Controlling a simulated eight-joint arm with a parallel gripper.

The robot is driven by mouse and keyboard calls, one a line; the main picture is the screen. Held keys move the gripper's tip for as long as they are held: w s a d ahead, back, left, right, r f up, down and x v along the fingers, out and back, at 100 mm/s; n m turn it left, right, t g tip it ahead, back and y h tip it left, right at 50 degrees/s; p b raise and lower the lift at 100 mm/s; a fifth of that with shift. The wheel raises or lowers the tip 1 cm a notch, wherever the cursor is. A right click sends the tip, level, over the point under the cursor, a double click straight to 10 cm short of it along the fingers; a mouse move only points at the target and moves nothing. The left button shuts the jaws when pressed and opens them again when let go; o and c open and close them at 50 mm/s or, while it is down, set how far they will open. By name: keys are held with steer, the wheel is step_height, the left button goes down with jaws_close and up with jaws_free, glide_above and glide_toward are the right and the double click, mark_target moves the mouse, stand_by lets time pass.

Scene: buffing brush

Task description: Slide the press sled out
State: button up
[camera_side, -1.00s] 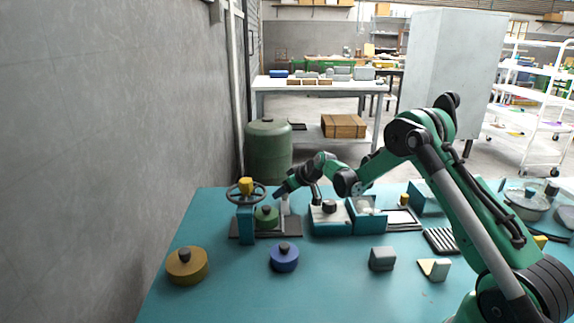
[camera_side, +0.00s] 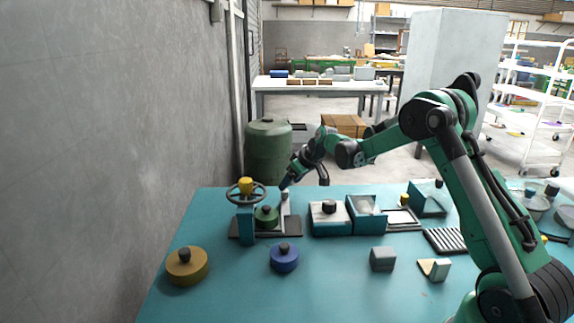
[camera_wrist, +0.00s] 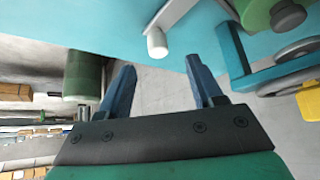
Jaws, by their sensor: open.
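The press (camera_side: 246,222) stands at the left of the bench, a blue frame with a dark handwheel and a yellow knob on top. A green round pot (camera_side: 266,216) with a dark knob sits beside it on the press base. A pale upright handle (camera_side: 286,201), which looks like part of the press sled, stands right of the pot. In the wrist view the pale handle (camera_wrist: 157,43) shows beyond the fingertips. My gripper (camera_side: 284,187) is open and empty, tilted down just above and behind the handle. In the wrist view my gripper (camera_wrist: 160,68) has nothing between its fingers.
A yellow pot (camera_side: 187,266) and a blue pot (camera_side: 284,258) stand in front of the press. A box with a dark knob (camera_side: 330,216) and an open blue box (camera_side: 365,216) stand to the right. A grey block (camera_side: 383,259) lies further forward. The bench between them is clear.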

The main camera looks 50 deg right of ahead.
mark_target(286, 191)
steer(key=shift+w+r+g, duration=0.15)
steer(key=shift+r+g, duration=0.35)
steer(key=shift+g, duration=0.5)
steer(key=shift+f, duration=0.1)
steer(key=shift+x, duration=2.6)
jaws_close()
